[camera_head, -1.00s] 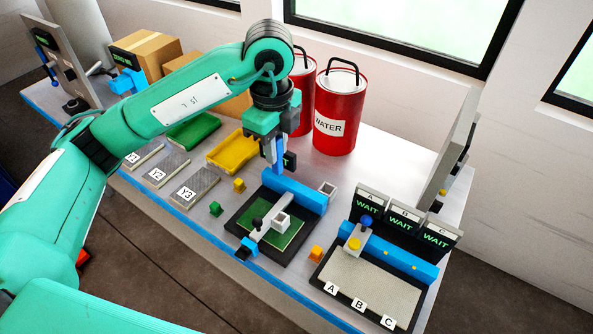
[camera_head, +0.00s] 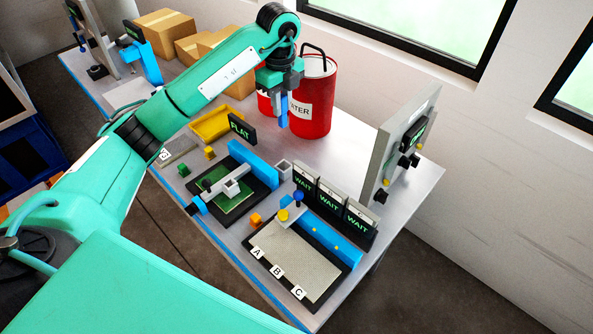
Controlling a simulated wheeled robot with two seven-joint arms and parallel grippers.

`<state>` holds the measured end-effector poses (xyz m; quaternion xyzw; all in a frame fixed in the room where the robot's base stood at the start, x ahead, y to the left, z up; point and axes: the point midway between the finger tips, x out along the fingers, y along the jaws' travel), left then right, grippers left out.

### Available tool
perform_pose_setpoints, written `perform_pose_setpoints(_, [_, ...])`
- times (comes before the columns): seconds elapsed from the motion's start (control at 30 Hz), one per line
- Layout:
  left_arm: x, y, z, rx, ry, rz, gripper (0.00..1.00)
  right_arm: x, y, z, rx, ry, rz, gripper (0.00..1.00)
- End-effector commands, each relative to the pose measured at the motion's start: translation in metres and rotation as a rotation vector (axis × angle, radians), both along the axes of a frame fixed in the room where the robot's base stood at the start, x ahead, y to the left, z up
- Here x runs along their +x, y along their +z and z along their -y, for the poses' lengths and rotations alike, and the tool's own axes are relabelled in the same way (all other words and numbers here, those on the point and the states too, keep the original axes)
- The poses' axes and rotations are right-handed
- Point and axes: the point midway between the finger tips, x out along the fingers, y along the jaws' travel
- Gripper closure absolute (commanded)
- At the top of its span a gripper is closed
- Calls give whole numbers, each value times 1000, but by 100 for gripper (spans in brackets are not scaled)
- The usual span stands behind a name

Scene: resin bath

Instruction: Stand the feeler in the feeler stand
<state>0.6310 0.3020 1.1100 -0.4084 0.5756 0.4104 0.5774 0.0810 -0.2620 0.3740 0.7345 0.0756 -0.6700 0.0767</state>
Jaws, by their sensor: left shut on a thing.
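My left gripper (camera_head: 282,92) points down and is shut on a slim blue upright piece (camera_head: 283,113), which looks like the feeler. It hangs in front of the red WATER drum, above and clear of the table. A small grey open-topped square holder (camera_head: 284,168), likely the feeler stand, is at the right end of the blue bar behind the green plate. It looks empty and is below the held piece in the picture. The feeler's lower tip is hard to make out. My right gripper is not in view.
The red WATER drum (camera_head: 317,100) stands behind the gripper. A black sign (camera_head: 242,129) is near the blue bar (camera_head: 253,163). WAIT displays (camera_head: 331,203) stand behind the A-B-C tray (camera_head: 290,268). A grey upright panel (camera_head: 400,140) is at right. Bare table lies between drum and panel.

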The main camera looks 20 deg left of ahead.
Motion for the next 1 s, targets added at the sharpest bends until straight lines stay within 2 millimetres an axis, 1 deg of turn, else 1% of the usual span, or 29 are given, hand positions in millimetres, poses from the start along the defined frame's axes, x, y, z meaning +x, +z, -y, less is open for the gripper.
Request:
perform_pose_setpoints(0.1, [-2,-24,0,-1,0,-8,100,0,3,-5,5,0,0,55])
perform_pose_setpoints(0.17, [-2,-37,0,0,1,-9,100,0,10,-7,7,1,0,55])
perform_pose_setpoints(0.23, [-2,-56,0,1,1,-8,100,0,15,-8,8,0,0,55])
perform_pose_setpoints(0.4, [-2,-101,0,-1,2,-8,100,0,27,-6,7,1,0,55])
perform_pose_setpoints(0.5, [-2,-124,0,-1,1,-6,100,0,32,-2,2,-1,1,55])
perform_pose_setpoints(0.63, [-1,-143,0,0,1,-3,100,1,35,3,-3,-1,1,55])
perform_pose_setpoints(0.87, [-1,-159,0,0,0,-2,100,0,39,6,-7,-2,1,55])
perform_pose_setpoints(1.0, [-1,-180,0,-1,2,-4,100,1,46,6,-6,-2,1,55])
